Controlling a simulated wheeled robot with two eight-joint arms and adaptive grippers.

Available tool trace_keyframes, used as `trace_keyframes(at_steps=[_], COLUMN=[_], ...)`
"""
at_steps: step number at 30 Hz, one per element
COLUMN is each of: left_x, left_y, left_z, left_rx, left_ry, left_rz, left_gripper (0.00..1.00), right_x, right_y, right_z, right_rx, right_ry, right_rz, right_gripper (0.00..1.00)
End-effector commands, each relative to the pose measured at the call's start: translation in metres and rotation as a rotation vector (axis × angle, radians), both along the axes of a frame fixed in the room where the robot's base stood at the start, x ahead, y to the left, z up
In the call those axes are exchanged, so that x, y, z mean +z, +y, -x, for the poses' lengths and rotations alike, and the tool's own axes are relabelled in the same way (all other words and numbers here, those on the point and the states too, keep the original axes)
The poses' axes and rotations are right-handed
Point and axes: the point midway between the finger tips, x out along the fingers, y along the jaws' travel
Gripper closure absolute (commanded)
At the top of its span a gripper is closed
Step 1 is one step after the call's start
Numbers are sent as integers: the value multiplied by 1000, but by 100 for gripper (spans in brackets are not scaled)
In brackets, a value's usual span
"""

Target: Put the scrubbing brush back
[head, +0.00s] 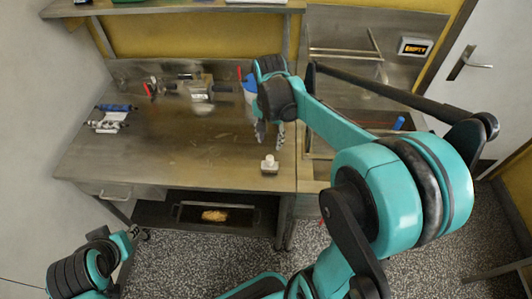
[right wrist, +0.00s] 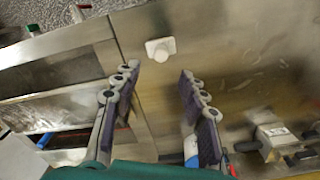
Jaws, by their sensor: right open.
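A small white block with a knob on top (head: 269,165), which looks like the scrubbing brush, stands on the metal table near its front right edge. It also shows in the right wrist view (right wrist: 160,48), just beyond the fingertips. My right gripper (head: 269,138) is open and empty above the table, behind the brush in the head view. Its two fingers (right wrist: 157,76) are apart, with bare metal between them. My left gripper (head: 133,234) is low at the left, in front of the table, away from the brush; its jaw opening is too small to judge.
A metal machine part with red-ended pieces (head: 199,90) lies at the table's back. A blue-ended roll (head: 116,107) lies at the left. A dark tray (head: 190,211) sits below. The table's middle is clear.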

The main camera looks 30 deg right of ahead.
Motion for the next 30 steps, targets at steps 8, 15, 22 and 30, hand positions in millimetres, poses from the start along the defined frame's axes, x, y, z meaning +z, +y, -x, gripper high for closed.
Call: trace_keyframes(at_steps=[8, 15, 22, 30], left_x=[0, 0, 0, 0], left_y=[0, 0, 0, 0], left_z=[0, 0, 0, 0], left_rx=[0, 0, 0, 0], left_ry=[0, 0, 0, 0], left_rz=[0, 0, 0, 0], left_gripper=[70, 70, 70, 70], right_x=[22, 18, 11, 11], right_y=[52, 86, 97, 97], right_z=[54, 95, 108, 108], right_rx=[431, 800, 939, 946], right_ry=[-251, -466, -548, -552], right_rz=[83, 217, 285, 290], right_gripper=[57, 57, 57, 57])
